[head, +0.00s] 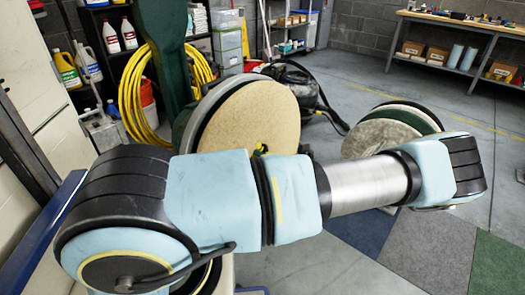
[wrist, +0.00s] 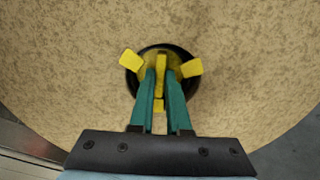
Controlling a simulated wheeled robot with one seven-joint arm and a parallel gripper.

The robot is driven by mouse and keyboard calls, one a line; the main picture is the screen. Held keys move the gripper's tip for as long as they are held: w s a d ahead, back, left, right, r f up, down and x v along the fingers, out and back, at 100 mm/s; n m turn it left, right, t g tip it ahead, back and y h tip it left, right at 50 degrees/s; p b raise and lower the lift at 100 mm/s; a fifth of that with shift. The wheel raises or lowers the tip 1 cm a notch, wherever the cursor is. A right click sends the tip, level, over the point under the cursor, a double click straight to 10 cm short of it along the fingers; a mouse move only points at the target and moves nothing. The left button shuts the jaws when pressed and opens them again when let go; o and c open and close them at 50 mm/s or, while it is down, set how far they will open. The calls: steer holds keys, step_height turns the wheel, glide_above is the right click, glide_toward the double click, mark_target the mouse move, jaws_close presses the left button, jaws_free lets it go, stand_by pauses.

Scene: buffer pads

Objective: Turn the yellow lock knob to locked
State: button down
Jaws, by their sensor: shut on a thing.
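The yellow lock knob (wrist: 190,66) sits in a round black recess at the centre of a tan, speckled buffer pad (wrist: 70,60). Several of its lobes show in the wrist view, spread left, right and toward my gripper. My gripper (wrist: 161,76) has its two teal fingers on either side of the knob's middle yellow part, shut on it. In the head view the tan pad (head: 245,115) faces my arm on a tilted buffer machine (head: 162,50). Only a small bit of the yellow knob (head: 262,149) shows there above my arm. My gripper is hidden behind the arm in that view.
A second machine with a grey round pad (head: 380,138) stands at the right. A coiled yellow hose (head: 135,95) and shelves with bottles (head: 112,38) are at the back left. A workbench (head: 465,25) is at the far right.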

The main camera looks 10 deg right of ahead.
steer(key=m, duration=0.2)
steer(key=shift+m, duration=0.3)
steer(key=shift+r+p, duration=0.1)
steer(key=shift+p, duration=0.25)
steer(key=m+p, duration=0.1)
steer(key=m, duration=0.3)
steer(key=c, duration=1)
jaws_free()
steer(key=shift+o, duration=0.2)
steer(key=v, duration=0.9)
steer(key=shift+p, duration=0.4)
